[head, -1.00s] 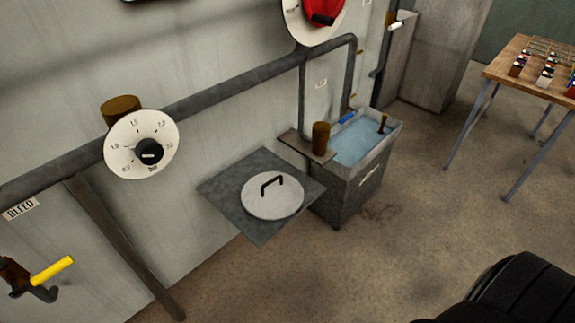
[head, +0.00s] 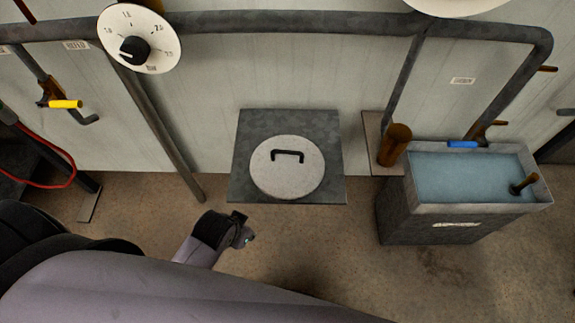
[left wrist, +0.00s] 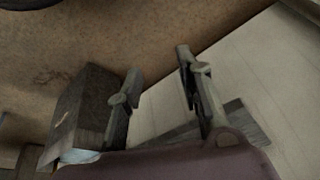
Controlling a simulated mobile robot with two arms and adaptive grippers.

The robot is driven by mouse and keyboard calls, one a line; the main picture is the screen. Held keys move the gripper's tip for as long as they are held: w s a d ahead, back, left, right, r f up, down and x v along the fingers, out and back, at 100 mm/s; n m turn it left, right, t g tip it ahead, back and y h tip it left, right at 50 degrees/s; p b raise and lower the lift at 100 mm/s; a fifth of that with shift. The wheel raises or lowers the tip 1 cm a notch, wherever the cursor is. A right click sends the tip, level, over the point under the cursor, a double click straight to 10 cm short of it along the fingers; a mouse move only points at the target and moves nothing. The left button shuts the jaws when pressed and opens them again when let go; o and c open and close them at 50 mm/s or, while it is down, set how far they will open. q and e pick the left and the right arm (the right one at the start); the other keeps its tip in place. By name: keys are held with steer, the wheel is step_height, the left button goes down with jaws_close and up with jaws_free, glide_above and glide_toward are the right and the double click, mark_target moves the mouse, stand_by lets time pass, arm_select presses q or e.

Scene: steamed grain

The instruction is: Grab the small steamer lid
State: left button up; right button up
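The small steamer lid (head: 287,180) is a round, pale grey disc with a dark bar handle (head: 287,153) on top. It lies flat on a square dark grey shelf (head: 325,125) against the wall in the head view. My left arm enters from the lower left; its dark end part (head: 212,230) is below and left of the shelf, apart from the lid. In the left wrist view my left gripper (left wrist: 160,64) has its two fingers spread with nothing between them. I cannot make out the lid there. My right gripper is in neither current view.
A water tank (head: 395,212) with a brown cylinder (head: 394,145) beside it stands right of the shelf; the tank also shows in the left wrist view (left wrist: 88,105). A slanted strut (head: 160,125) and a dial (head: 155,45) are left. A pipe (head: 300,22) runs above.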

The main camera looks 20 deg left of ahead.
arm_select(q)
steer(key=w+d+r+m+t, duration=0.1)
steer(key=w+r+m+t, duration=0.4)
steer(key=w+r, duration=0.65)
steer(key=w+r+m+t, duration=0.2)
steer(key=w+r+t, duration=0.6)
steer(key=r, duration=0.6)
steer(key=w+d+r+m+t+h, duration=0.35)
steer(key=d+r+m+h, duration=0.25)
steer(key=r+m, duration=0.3)
steer(key=s+d+r+m+g+h, duration=0.1)
steer(key=d+r+m+g+h, duration=0.4)
steer(key=d+r+m+h, duration=0.6)
steer(key=m+g+y, duration=1.2)
steer(key=m+g, duration=0.3)
steer(key=m, duration=0.7)
glide_toward(287, 152)
steer(key=shift+t, duration=0.25)
steer(key=p+x, duration=0.1)
steer(key=x, duration=0.3)
steer(key=shift+s+f, duration=0.2)
steer(key=shift+p+x, duration=0.75)
steer(key=shift+x, duration=2.3)
steer(key=shift+w, duration=0.1)
arm_select(e)
steer(key=shift+w+a+r, duration=0.1)
steer(key=shift+a+r, duration=0.05)
steer(key=shift+r, duration=0.5)
steer(key=shift+a+r, duration=0.15)
steer(key=shift+r, duration=0.45)
